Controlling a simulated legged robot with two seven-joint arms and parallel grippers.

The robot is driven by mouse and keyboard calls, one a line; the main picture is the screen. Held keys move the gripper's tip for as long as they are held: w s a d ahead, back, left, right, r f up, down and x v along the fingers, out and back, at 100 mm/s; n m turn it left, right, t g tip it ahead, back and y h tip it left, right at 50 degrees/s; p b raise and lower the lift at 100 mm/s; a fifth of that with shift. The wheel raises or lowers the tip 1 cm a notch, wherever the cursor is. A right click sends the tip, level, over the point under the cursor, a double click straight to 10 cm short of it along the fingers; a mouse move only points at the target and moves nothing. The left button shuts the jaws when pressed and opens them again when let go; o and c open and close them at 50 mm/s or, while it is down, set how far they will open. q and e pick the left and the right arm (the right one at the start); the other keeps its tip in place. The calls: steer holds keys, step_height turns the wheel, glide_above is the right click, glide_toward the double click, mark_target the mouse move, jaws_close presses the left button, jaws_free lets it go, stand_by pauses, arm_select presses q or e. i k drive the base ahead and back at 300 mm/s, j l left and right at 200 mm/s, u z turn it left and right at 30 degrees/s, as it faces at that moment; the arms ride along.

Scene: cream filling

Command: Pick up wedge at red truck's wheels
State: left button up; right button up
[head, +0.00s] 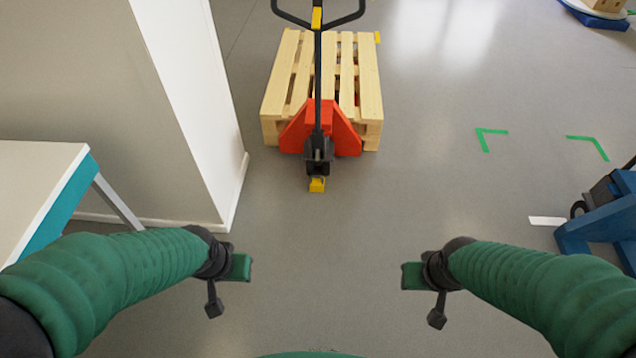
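A red pallet truck (339,133) stands ahead, with its black handle upright and its forks in a wooden pallet (369,83). A small yellow wedge (317,184) sits on the floor at the truck's near wheels, just below the dark wheel housing. My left gripper (241,267) is nearer to me and to the left of the wedge, apart from it. My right gripper (411,275) is nearer to me and to the right, also apart from it. Nothing is seen held in either gripper; their finger gaps cannot be made out.
A white pillar (190,100) stands left of the truck. A white and teal table (40,185) is at the left edge. Blue equipment (600,225) stands at the right edge. Green floor marks (490,132) lie right of the truck. The floor between my arms and the truck is clear.

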mark_target(316, 182)
steer(key=i+u, duration=0.1)
steer(key=i, duration=0.5)
steer(key=i+u, duration=0.1)
steer(key=i, duration=0.5)
steer(key=i+u, duration=0.1)
steer(key=i, duration=0.5)
steer(key=i+l+u, duration=0.1)
steer(key=i, duration=0.5)
steer(key=i+l+u, duration=0.1)
steer(key=i, duration=0.5)
steer(key=l, duration=0.1)
